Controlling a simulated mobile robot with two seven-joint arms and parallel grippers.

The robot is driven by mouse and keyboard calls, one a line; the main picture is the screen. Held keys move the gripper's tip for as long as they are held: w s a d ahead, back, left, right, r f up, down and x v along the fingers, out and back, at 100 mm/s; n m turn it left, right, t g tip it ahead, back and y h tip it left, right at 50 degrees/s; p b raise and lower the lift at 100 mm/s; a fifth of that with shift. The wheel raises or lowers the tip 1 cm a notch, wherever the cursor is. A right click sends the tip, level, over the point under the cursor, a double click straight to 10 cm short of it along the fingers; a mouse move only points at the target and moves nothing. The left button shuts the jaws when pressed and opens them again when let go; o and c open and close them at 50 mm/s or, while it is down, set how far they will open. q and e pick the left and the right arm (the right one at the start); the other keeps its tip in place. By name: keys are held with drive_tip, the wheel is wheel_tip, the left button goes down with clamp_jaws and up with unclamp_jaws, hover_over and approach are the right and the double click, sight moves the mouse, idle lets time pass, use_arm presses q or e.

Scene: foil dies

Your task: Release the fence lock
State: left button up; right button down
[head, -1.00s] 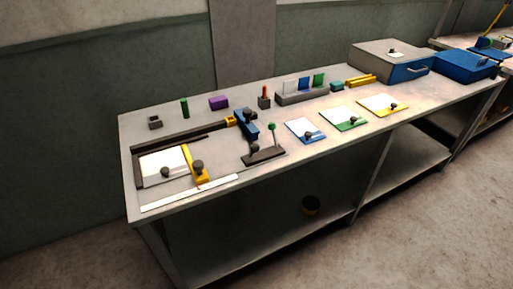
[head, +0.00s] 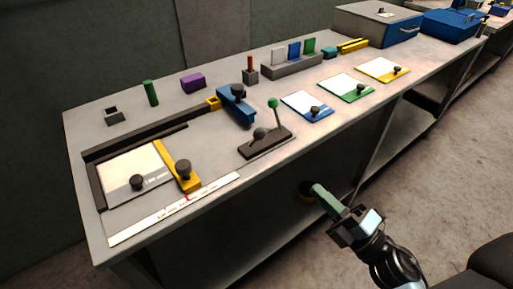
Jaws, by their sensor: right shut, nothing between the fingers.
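A yellow fence bar (head: 174,165) lies across the left end of the bench, along the right edge of a white plate (head: 131,168). My right gripper (head: 315,188) is shut and empty, in front of the bench and well to the right of the fence. My left gripper is out of view.
A white scale strip (head: 150,219) runs along the front edge. A blue clamp-like part (head: 236,108) stands behind the lever. Blue, green and yellow framed plates (head: 307,106) lie to the right. A grey and blue box (head: 380,25) stands at the far right.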

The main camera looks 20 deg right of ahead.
drive_tip(key=shift+w+a+r+n, duration=0.1)
drive_tip(key=shift+r+n, duration=0.1)
drive_tip(key=shift+n, duration=0.2)
drive_tip(key=p, duration=0.3)
approach(255, 138)
drive_tip(key=w+r, duration=0.2)
drive_tip(key=w, duration=0.2)
drive_tip(key=shift+w+a+f+p, duration=0.15)
drive_tip(key=shift+w+a+p, duration=0.15)
drive_tip(key=shift+w+a, duration=0.35)
drive_tip(key=shift+d, duration=0.1)
